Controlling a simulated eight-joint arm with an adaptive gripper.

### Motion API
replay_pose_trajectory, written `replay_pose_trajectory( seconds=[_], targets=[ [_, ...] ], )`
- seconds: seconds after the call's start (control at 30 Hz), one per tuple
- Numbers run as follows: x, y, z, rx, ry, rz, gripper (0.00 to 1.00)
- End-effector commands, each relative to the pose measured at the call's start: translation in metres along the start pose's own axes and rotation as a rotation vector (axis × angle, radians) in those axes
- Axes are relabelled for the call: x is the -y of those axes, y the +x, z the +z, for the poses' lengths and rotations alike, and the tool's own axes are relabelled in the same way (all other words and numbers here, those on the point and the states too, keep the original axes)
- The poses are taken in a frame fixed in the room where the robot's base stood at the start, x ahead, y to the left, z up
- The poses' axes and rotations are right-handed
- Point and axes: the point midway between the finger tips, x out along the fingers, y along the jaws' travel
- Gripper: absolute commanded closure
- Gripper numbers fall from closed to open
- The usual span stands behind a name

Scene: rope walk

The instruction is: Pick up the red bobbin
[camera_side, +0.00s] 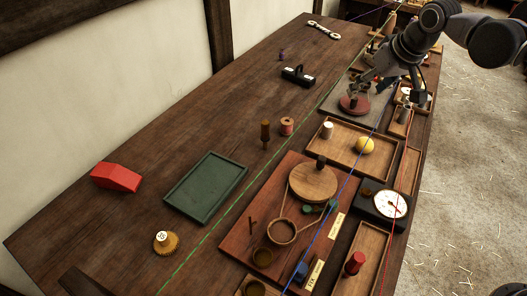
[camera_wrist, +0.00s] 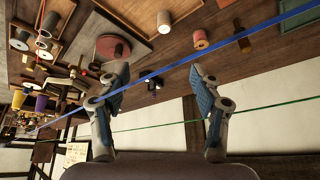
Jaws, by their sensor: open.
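I cannot tell for certain which is the red bobbin. My gripper (camera_side: 370,91) is at the far right part of the table, over the grey board, away from both. In the wrist view my gripper (camera_wrist: 158,82) is open, with nothing between its fingers.
Blue (camera_side: 330,222), green (camera_side: 245,196) and red cords are stretched along the table; the blue one crosses near my fingers in the wrist view. A dark red disc (camera_side: 352,107) lies beneath my gripper. The wooden handle (camera_side: 265,133) is beside the spool. Bare table lies left of it.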

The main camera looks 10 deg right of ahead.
Motion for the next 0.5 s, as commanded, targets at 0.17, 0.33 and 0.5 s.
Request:
replay_pose_trajectory(
  seconds=[0.17,0.33,0.5],
  targets=[
    [0.034,0.044,-0.033,0.028,-0.01,-0.002,0.35],
    [0.068,0.089,-0.052,0.054,-0.017,0.0,0.35],
    [0.099,0.133,-0.06,0.076,-0.022,0.004,0.35]
  ],
)
